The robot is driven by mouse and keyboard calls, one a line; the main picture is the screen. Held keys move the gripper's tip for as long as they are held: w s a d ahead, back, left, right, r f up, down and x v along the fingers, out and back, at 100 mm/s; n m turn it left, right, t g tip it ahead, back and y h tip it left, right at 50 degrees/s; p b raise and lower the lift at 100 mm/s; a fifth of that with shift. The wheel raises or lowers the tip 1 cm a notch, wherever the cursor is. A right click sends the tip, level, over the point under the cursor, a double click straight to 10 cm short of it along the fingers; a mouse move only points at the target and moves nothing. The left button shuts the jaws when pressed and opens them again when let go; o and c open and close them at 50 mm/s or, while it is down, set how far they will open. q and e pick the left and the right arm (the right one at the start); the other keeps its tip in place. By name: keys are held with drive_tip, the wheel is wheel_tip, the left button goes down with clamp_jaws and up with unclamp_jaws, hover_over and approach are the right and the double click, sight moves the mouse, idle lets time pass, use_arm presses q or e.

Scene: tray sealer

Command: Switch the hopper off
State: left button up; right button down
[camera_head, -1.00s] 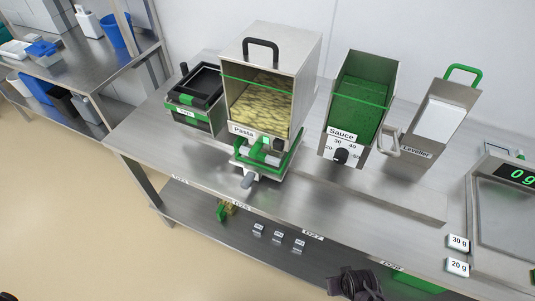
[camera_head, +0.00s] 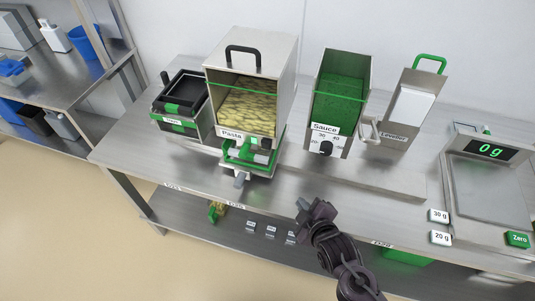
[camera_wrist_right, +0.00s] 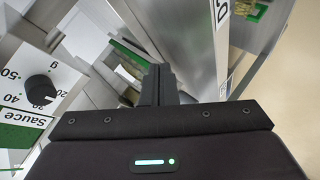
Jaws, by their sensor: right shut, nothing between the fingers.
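The Pasta hopper (camera_head: 250,55) is a steel box with a black top handle and pasta behind its clear front. A small black knob (camera_head: 266,143) sits at its lower right front, above a green-and-steel outlet with a grey lever (camera_head: 240,179). I cannot read the knob's setting. The Sauce hopper (camera_head: 341,90), with green contents, stands to its right and has a black dial (camera_head: 326,148). This dial also shows in the right wrist view (camera_wrist_right: 38,89). My right gripper (camera_head: 315,209) is shut and empty, over the table's front edge, below and right of the Pasta outlet. My left gripper is out of view.
A black and green tray sealer (camera_head: 181,102) stands left of the Pasta hopper. A leveller (camera_head: 410,105) and a scale reading 0 g (camera_head: 490,185) are to the right. The steel table (camera_head: 140,140) has bare space at its front left. A lower shelf (camera_head: 180,225) holds small items.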

drive_tip(key=s+a+r+n+t+y, duration=0.2)
drive_tip(key=a+r+n+t+y, duration=0.3)
drive_tip(key=n, duration=0.6)
drive_tip(key=shift+s+a+r+n+t+p, duration=0.2)
drive_tip(key=shift+a+r+n+t+p, duration=0.15)
drive_tip(key=shift+r, duration=0.6)
drive_tip(key=p, duration=0.4)
approach(266, 145)
drive_tip(key=w+a, duration=0.4)
drive_tip(key=w, duration=0.1)
drive_tip(key=shift+w+d+r, duration=0.1)
drive_tip(key=shift+w+r, duration=0.1)
drive_tip(key=shift+w, duration=0.15)
